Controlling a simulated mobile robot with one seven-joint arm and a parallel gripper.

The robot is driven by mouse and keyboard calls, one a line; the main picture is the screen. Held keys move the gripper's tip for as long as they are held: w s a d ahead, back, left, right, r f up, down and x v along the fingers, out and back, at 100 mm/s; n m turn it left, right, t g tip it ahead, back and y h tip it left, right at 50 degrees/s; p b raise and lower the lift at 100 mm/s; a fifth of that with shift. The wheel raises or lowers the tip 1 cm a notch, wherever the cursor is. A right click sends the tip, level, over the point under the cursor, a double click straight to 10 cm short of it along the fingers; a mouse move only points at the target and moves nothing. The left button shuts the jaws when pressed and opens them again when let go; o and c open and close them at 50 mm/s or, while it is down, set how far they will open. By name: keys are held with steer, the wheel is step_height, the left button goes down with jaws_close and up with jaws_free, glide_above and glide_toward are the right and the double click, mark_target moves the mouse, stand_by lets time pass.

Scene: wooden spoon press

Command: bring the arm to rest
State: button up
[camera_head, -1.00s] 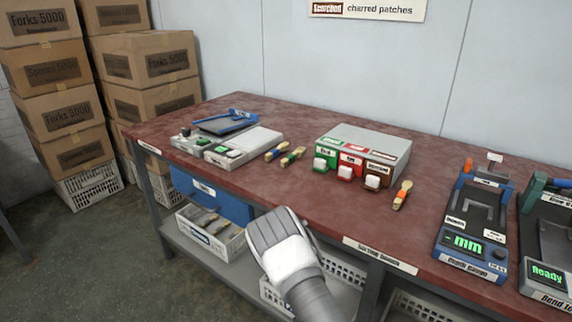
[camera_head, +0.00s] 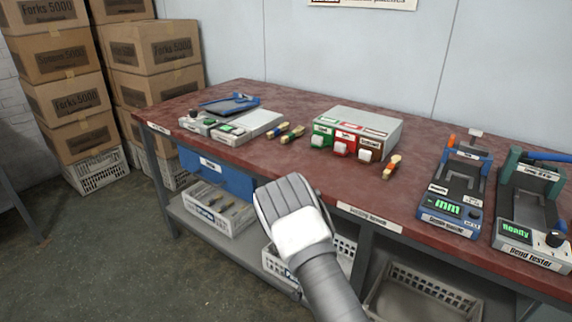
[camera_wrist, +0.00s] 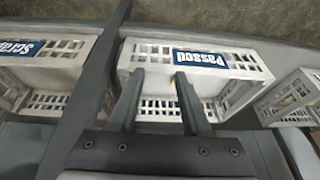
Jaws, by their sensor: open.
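My arm (camera_head: 325,270) reaches up from the bottom of the head view, in front of the bench's front edge. Its jaws are hidden there behind my own links. In the wrist view my gripper (camera_wrist: 160,82) has its two fingers apart with nothing held between them. Beyond the fingers is a white crate with a blue "Passed" label (camera_wrist: 201,60). I cannot tell the distance between the fingertips and this crate.
The red-topped bench (camera_head: 262,165) carries a box with three buttons (camera_head: 360,125), a depth gauge (camera_head: 455,190) and a bend tester (camera_head: 530,215). Several wooden spoons lie on it. White crates (camera_head: 215,215) sit on the shelf below. Cartons (camera_head: 70,100) are stacked at left. Floor is clear at lower left.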

steer(key=s+r+n+y, duration=0.1)
steer(key=s+r+y, duration=0.15)
steer(key=r, duration=1.35)
steer(key=s+r+n+y, duration=0.15)
steer(key=s+r, duration=0.25)
steer(key=r, duration=1.2)
steer(key=s+d+r+n+t+h, duration=0.1)
steer(key=s+d+r+n, duration=0.1)
steer(key=s+r, duration=0.45)
steer(key=s+d+r+n, duration=0.1)
steer(key=s+r, duration=0.2)
steer(key=s, duration=0.7)
steer(key=s+d+r+n+t+h, duration=0.1)
steer(key=s+d+r+n, duration=0.1)
steer(key=s+r, duration=0.45)
step_height(320, 180, up, 22)
steer(key=s+p, duration=0.2)
steer(key=p, duration=2.1)
steer(key=shift+r+p, duration=0.2)
steer(key=shift+p, duration=0.2)
